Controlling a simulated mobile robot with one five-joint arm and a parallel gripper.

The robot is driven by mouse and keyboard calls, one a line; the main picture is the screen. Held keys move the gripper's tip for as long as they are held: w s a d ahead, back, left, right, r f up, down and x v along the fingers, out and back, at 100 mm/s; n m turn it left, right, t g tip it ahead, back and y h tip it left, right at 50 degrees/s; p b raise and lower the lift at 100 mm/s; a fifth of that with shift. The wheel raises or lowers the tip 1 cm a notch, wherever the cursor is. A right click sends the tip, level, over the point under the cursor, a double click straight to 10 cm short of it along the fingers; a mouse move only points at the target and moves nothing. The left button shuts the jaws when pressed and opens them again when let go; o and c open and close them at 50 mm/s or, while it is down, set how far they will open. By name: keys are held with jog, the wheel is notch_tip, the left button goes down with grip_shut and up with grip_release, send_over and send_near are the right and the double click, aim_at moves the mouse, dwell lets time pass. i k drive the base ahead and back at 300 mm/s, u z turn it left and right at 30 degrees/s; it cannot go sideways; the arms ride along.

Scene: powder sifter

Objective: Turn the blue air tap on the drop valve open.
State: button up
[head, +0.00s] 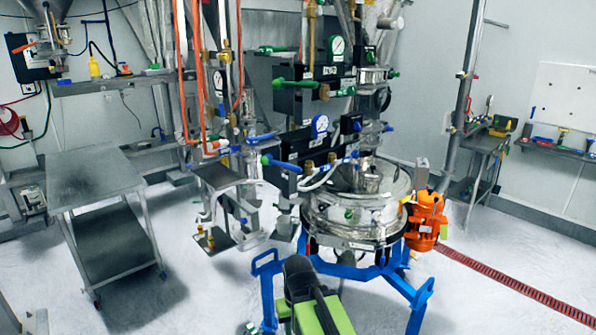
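Several blue handles show around the sifter, and I cannot tell for sure which is the drop valve's air tap. Another blue handle (388,127) is on the pipe fitting to the right of the gauge. A further blue lever (257,138) sits on the left pipework. My arm shows as black and green links at the bottom centre, in front of the sifter. No gripper fingers can be made out, and nothing of mine touches the taps.
The steel sifter (355,215) stands on a blue frame (350,268), with an orange motor (426,218) at its right. Green-handled taps (295,83) sit above. A steel table (92,176) is at left. The floor at right, with a red drain grate (520,288), is clear.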

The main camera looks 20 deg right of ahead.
aim_at(327, 166)
jog(key=u, duration=0.35)
jog(key=i, duration=1)
